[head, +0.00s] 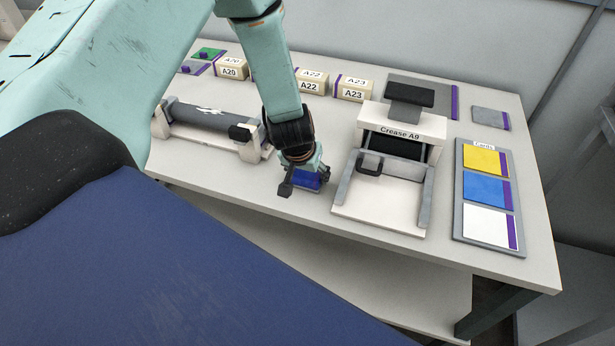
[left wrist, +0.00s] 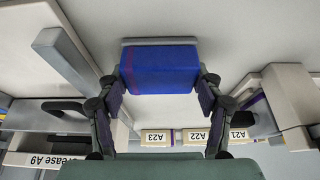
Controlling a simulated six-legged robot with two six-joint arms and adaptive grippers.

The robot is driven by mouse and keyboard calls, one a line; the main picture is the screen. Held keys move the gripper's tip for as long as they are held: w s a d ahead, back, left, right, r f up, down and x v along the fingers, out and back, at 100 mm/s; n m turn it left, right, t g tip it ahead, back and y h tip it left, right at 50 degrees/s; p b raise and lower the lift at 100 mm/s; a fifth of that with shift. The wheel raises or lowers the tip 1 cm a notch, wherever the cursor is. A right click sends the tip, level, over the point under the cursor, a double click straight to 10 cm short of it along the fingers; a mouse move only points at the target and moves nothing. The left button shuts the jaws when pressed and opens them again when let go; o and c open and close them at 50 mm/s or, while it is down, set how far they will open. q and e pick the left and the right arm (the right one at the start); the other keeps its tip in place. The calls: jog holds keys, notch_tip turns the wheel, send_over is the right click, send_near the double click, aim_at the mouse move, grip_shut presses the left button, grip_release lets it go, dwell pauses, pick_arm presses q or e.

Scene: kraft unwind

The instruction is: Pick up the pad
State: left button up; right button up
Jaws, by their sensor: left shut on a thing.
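A grey strip shows beyond the pad in the wrist view. I cannot tell whether the pad touches the table. My right gripper is not in view.
The Crease A9 press (head: 384,207) stands just right of the gripper; a roller unit (head: 205,117) stands left. Labelled blocks, such as A22 (head: 311,83), line the back. A card tray (head: 460,222) lies at right. The table's front edge is close.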

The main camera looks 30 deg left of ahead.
pick_arm(q)
jog(key=c, duration=0.3)
jog(key=shift+a, duration=0.1)
jog(key=shift+c, duration=0.3)
notch_tip(320, 180, up, 28)
jog(key=p, duration=1.5)
jog(key=shift+p, duration=0.35)
